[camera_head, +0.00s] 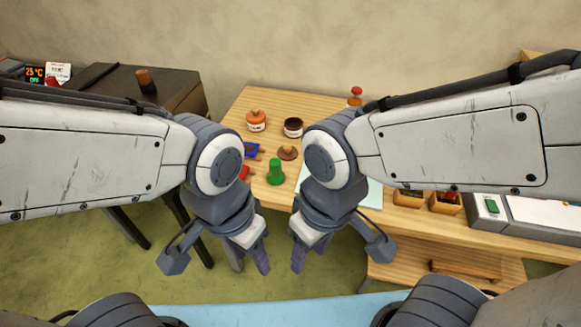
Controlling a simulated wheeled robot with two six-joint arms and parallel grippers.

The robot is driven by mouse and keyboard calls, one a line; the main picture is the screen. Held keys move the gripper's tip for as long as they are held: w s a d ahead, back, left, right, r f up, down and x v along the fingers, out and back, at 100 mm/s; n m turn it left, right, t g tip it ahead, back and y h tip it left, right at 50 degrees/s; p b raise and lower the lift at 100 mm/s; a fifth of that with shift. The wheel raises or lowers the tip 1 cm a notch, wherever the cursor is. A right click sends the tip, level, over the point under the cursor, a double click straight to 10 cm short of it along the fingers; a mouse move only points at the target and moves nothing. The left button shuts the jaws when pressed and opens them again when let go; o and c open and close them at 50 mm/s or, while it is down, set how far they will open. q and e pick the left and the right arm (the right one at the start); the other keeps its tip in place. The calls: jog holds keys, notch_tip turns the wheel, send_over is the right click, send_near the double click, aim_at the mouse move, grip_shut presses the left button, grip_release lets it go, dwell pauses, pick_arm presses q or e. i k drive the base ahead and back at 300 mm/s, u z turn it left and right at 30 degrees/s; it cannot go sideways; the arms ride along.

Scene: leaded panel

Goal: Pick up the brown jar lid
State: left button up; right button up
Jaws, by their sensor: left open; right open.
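The brown jar lid (288,153) lies on the wooden table (238,118), a round disc with a knob on top. An open white jar with a dark brown inside (293,127) stands just behind it. My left gripper (261,258) and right gripper (298,259) hang close together in front of the table, nearer to me than the lid. Both are open, and nothing shows in either. My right arm's wrist is just right of the lid and hides part of the table there.
A green object (275,172) stands in front of the lid. A white jar with an orange lid (256,120) is behind left. Blue and red items sit partly behind my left wrist. Wooden boxes (445,203) are at right; a dark cabinet (178,88) is at left.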

aim_at(287, 153)
jog(key=z, duration=0.3)
jog(key=i, duration=1)
jog(key=u, duration=0.3)
